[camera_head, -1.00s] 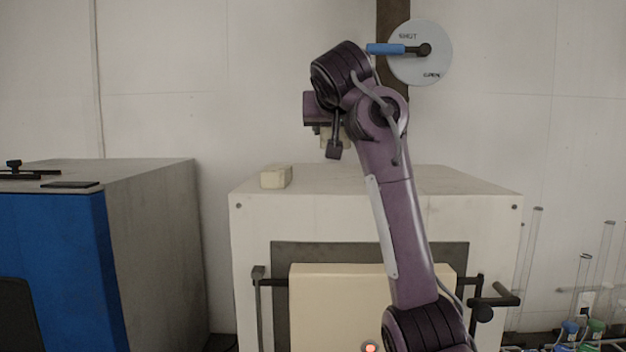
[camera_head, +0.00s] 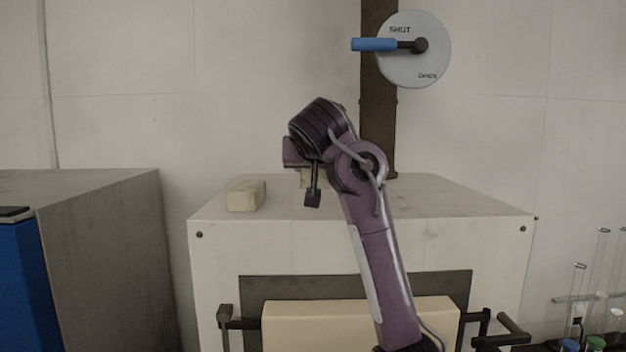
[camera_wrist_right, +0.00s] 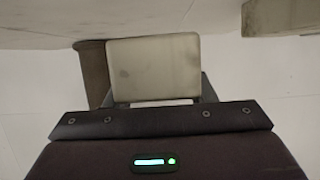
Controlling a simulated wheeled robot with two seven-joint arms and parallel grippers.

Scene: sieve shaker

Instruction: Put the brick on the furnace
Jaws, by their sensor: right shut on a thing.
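My right gripper (camera_head: 309,190) is shut on a pale brick (camera_wrist_right: 153,70). In the head view this held brick (camera_head: 306,179) shows only in part, behind a dark finger and my wrist. It is low over the top of the white furnace (camera_head: 425,200), towards the back. In the wrist view the furnace top (camera_wrist_right: 120,12) fills the upper edge of the picture, close to the brick's edge. I cannot tell whether they touch. My left gripper is not in view.
A second pale brick (camera_head: 246,196) lies on the furnace top, left of my gripper; it also shows in the wrist view (camera_wrist_right: 285,16). A brown post (camera_head: 379,130) with a blue-handled dial (camera_head: 413,55) stands behind. The furnace top's right side is clear.

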